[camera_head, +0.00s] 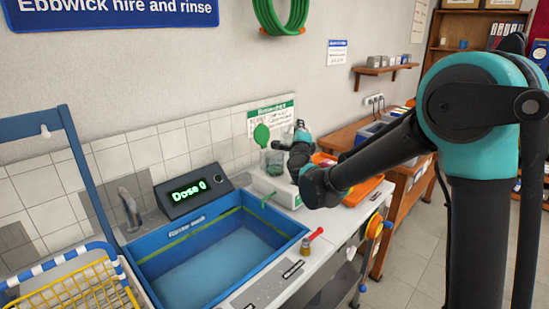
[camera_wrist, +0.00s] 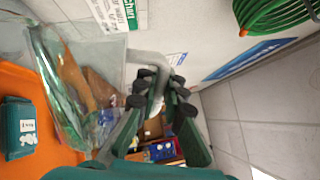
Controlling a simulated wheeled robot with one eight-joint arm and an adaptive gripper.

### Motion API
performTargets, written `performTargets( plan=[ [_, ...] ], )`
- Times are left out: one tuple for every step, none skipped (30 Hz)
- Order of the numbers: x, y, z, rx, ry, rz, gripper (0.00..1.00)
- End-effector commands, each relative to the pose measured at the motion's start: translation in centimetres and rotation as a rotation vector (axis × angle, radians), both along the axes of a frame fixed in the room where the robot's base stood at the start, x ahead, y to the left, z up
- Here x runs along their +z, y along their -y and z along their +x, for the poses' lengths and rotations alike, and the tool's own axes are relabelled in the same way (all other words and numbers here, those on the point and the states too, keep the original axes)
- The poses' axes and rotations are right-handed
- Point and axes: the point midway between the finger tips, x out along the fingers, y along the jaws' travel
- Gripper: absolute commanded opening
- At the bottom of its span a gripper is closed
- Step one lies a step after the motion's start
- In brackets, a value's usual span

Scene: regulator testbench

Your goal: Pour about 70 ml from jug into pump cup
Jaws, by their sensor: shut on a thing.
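The clear jug (camera_wrist: 88,85) fills the left of the wrist view. Its pale grey handle (camera_wrist: 148,60) runs between the dark fingers of my gripper (camera_wrist: 160,92), which is shut on it. The head view shows my gripper (camera_head: 300,140) above the bench, beside a white unit (camera_head: 278,192). A clear greenish vessel (camera_head: 272,162) shows there, with a green oval piece (camera_head: 261,135) above it. I cannot tell whether this vessel is the jug or the pump cup. The liquid level and the jug's exact tilt are unclear.
A blue basin (camera_head: 205,250) stands left of the unit, with a display reading "Dose 0" (camera_head: 192,193) behind it. An orange tray (camera_head: 362,188) lies to the right. A red-handled tool (camera_head: 312,238) lies near the bench's front edge. The tiled wall is close behind.

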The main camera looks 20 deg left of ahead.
Motion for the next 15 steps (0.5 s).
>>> performTargets(
  plan=[
    [0.04, -0.05, -0.02, 0.000, 0.001, -0.003, 0.00],
    [0.05, -0.08, -0.04, 0.000, 0.002, -0.004, 0.00],
    [0.06, -0.11, -0.05, 0.001, 0.003, -0.006, 0.00],
    [0.07, -0.12, -0.06, 0.000, 0.003, -0.008, 0.00],
    [0.08, -0.15, -0.07, 0.000, 0.004, -0.008, 0.00],
    [0.09, -0.18, -0.08, 0.000, 0.004, -0.010, 0.00],
    [0.11, -0.20, -0.09, 0.000, 0.005, -0.012, 0.00],
    [0.12, -0.23, -0.09, 0.000, 0.006, -0.014, 0.00],
    [0.14, -0.25, -0.10, 0.000, 0.007, -0.016, 0.00],
    [0.14, -0.27, -0.11, 0.000, 0.007, -0.017, 0.00],
    [0.15, -0.29, -0.12, 0.000, 0.008, -0.019, 0.00],
    [0.16, -0.32, -0.13, 0.000, 0.009, -0.021, 0.00],
    [0.18, -0.35, -0.15, 0.000, 0.010, -0.023, 0.00],
    [0.19, -0.37, -0.16, 0.000, 0.010, -0.024, 0.00],
    [0.20, -0.41, -0.17, 0.000, 0.011, -0.026, 0.00]
  ],
)
